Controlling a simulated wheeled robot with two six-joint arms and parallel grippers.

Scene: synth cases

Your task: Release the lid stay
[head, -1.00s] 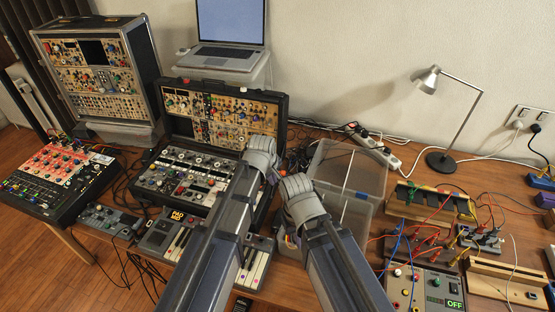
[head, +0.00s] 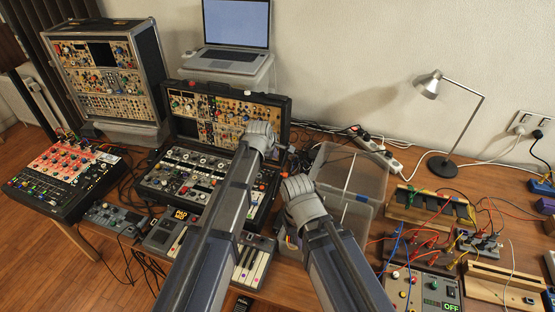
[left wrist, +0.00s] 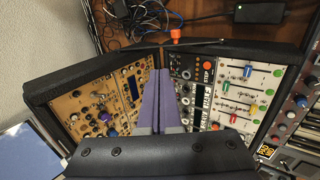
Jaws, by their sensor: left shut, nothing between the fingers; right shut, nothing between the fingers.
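The open synth case (head: 284,100) stands with its lid raised at the back, both halves filled with modules. In the left wrist view, the case (left wrist: 40,92) shows from above. A thin dark rod (left wrist: 196,42), which looks like the lid stay, runs across the case's end between lid and base. An orange knob (left wrist: 175,35) shows close to it. My left gripper (head: 270,150) is over the case's right side. In the left wrist view its fingers (left wrist: 158,75) are together, empty, and apart from the rod. My right gripper (head: 297,188) is shut, right of the case; its fingertips are hard to see.
A clear plastic bin (head: 362,172) stands right of the case. A laptop (head: 235,55) is behind it, and a larger synth case (head: 158,70) is at the back left. A small keyboard (head: 255,262) lies in front. A lamp (head: 445,166) and cabled boxes fill the right.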

